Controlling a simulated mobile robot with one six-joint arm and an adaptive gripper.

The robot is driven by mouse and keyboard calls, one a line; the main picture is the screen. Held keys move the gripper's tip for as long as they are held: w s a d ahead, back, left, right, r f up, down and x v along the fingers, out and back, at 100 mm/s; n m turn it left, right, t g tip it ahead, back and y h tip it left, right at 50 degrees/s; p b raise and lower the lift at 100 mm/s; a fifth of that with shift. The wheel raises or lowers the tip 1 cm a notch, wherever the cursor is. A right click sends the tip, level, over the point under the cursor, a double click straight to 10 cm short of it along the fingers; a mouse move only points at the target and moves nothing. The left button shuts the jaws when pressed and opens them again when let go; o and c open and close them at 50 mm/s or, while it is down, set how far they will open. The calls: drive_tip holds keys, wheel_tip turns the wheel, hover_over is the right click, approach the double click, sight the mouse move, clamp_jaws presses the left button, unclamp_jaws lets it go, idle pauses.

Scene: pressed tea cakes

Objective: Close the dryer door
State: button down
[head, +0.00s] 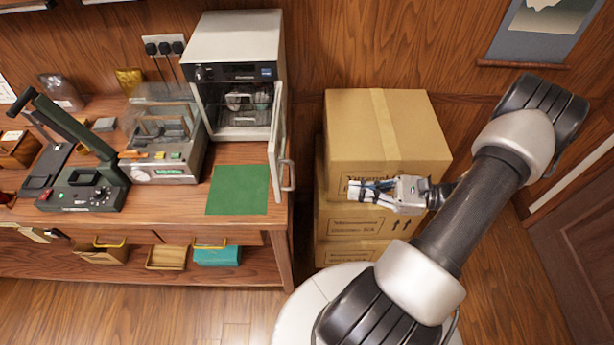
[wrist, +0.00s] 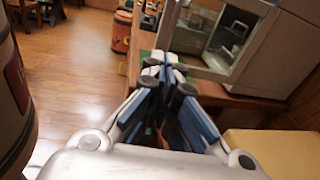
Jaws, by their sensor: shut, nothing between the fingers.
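The dryer (head: 235,60) is a pale box standing at the right end of the wooden bench. Its door (head: 278,135) is open, swung out toward the front on the right side, with a vertical handle (head: 288,176) near its outer edge. Cups and a rack show inside. My gripper (head: 355,190) is shut and empty, in front of the stacked cartons, to the right of the door and apart from it. In the wrist view the fingers (wrist: 165,68) are together, with the dryer (wrist: 225,35) beyond them at the upper right.
Stacked cardboard boxes (head: 385,130) stand right of the bench, close behind my gripper. A green mat (head: 237,190) lies before the dryer. A sealing machine (head: 165,150) and a dark press (head: 80,190) stand further left. A gap separates bench and boxes.

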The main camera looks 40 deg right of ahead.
drive_tip(key=w+a+f+m+t+b, duration=0.1)
drive_tip(key=w+a, duration=0.7)
drive_tip(key=w, duration=0.1)
drive_tip(key=shift+w+a+h, duration=0.3)
drive_tip(key=shift+w, duration=0.05)
idle(0.3)
